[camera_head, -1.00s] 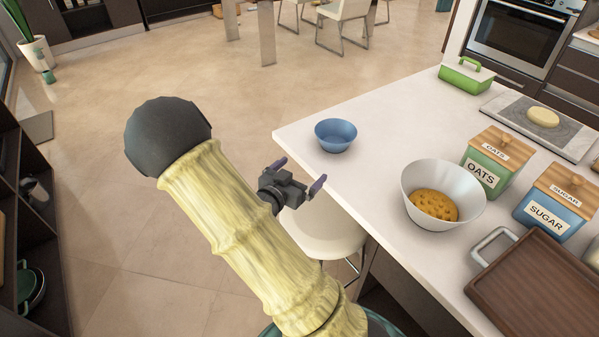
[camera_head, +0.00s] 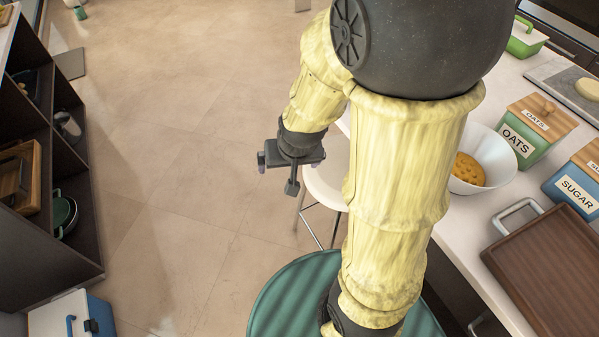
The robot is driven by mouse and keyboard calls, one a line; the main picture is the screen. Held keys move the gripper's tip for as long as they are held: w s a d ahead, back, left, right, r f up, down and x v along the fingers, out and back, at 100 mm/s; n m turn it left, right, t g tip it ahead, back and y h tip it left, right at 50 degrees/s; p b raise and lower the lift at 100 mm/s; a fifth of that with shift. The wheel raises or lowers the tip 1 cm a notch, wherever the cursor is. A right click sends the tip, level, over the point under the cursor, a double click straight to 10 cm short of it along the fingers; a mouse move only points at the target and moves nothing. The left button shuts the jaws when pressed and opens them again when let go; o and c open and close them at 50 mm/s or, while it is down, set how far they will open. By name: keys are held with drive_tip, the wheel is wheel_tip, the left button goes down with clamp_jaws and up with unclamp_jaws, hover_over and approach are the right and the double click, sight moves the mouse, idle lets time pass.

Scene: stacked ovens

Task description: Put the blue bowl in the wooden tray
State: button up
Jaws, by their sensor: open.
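The wooden tray (camera_head: 555,268) is dark brown with a light metal handle and lies flat on the counter at the right. The blue bowl is not visible now; my arm covers the part of the counter where it stood in the earlier frame. My gripper (camera_head: 277,176) is open and empty. It hangs over the floor beside the white stool, to the left of the counter and well apart from the tray.
A white bowl (camera_head: 500,158) with yellow-brown food, an oats box (camera_head: 530,135) and a sugar box (camera_head: 575,190) stand behind the tray. A green dish (camera_head: 525,40) is farther back. A white stool (camera_head: 328,180) stands by the counter. Dark shelves (camera_head: 75,215) line the left; floor between is clear.

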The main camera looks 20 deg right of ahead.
drive_tip(key=s, duration=0.1)
drive_tip(key=s+r+n+g, duration=0.1)
drive_tip(key=s, duration=0.1)
drive_tip(key=s+n, duration=0.1)
drive_tip(key=shift+s+d+r+g, duration=0.25)
drive_tip(key=shift+s+d+g, duration=0.05)
drive_tip(key=shift+s+d, duration=0.1)
drive_tip(key=shift+r, duration=0.25)
drive_tip(key=c, duration=0.6)
drive_tip(key=p+v, duration=0.2)
drive_tip(key=w+p+v, duration=0.1)
drive_tip(key=p+v, duration=0.1)
drive_tip(key=p, duration=0.1)
drive_tip(key=shift+a+r, duration=0.1)
drive_tip(key=shift+r, duration=0.25)
drive_tip(key=c, duration=1)
drive_tip(key=p+v, duration=0.2)
drive_tip(key=w+p+v, duration=0.1)
drive_tip(key=p+v, duration=0.1)
drive_tip(key=shift+r+p, duration=0.4)
drive_tip(key=shift+r, duration=0.05)
drive_tip(key=shift+s, duration=0.1)
